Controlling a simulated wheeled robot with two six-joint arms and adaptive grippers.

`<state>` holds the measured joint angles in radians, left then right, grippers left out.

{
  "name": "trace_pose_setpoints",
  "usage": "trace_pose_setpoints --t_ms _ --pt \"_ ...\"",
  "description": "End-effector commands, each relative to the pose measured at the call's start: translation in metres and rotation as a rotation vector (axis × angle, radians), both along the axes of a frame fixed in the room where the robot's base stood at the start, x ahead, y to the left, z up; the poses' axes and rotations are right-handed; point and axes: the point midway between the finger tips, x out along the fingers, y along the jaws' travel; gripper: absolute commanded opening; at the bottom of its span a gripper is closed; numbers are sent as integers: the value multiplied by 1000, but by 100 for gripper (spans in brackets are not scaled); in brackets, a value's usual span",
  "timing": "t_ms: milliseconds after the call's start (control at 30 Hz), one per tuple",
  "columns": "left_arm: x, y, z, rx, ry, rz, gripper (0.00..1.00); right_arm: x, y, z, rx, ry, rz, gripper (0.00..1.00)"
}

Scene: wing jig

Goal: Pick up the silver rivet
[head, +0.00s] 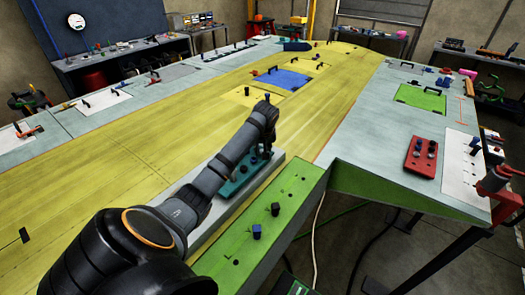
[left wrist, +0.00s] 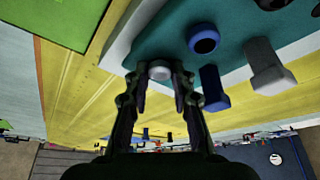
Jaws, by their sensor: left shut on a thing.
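In the left wrist view the silver rivet (left wrist: 159,72) shows its round grey end between the two fingers of my left gripper (left wrist: 158,80). The fingers are closed on its sides. The rivet is at the edge of a teal block (left wrist: 165,35); I cannot tell whether it still touches it. In the head view my left gripper (head: 262,155) points down over the teal block (head: 232,184), and the rivet is hidden there. My right gripper is not in view.
The wrist view shows blue rivets (left wrist: 213,88) and a grey rivet (left wrist: 266,65) close beside the gripper. A green beam (head: 290,190) with dark rivets lies in front. A red block (head: 424,169) is at right. The yellow wing surface (head: 130,165) has broad clear areas.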

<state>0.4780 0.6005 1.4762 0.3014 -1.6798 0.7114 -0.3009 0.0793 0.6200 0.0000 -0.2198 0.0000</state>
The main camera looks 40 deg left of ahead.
Motion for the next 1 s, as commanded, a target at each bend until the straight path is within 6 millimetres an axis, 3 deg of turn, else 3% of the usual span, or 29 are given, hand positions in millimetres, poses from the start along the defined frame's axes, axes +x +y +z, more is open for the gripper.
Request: trace_pose_setpoints --t_ms 267,500,700,1000 --pt "1 0 5 1 -2 1 2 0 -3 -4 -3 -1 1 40" --pt "1 0 53 1 -7 0 2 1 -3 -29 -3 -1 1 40" --pt "1 0 90 0 -3 0 2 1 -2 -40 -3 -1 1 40" --pt "0 0 101 -1 1 0 2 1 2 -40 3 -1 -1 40"
